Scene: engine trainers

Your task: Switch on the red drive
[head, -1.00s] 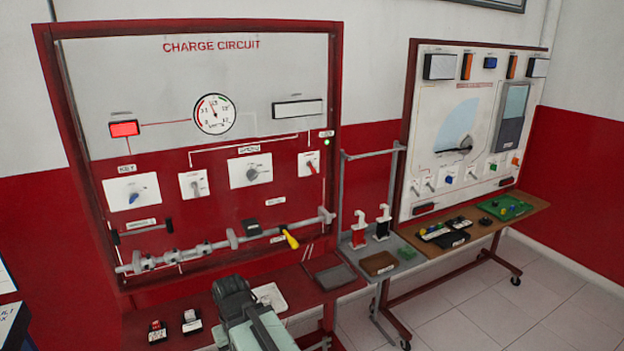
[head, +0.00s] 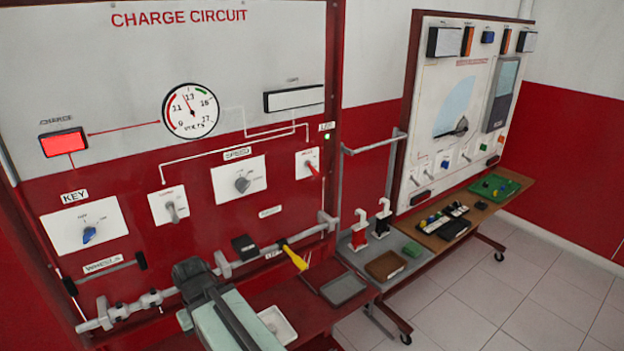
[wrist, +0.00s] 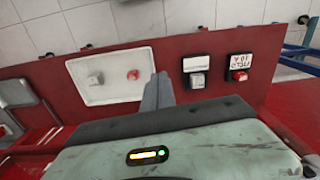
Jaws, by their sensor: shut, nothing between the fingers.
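The charge circuit board (head: 30,60) fills the left of the head view. A switch with a red handle (head: 312,168) sits on a white plate at its right; its label is too small to read. A small green light (head: 327,136) glows above that plate. My gripper shows in the wrist view (wrist: 157,93), its grey fingers together and empty. It points over the red shelf, near the right edge of a white tray. In the head view my arm is low in front of the board, well below the red switch, and the fingertips cannot be made out.
The board also has a blue key knob (head: 89,235), a grey switch (head: 172,211) and a speed knob (head: 242,184). The white tray (wrist: 112,92) holds small parts.

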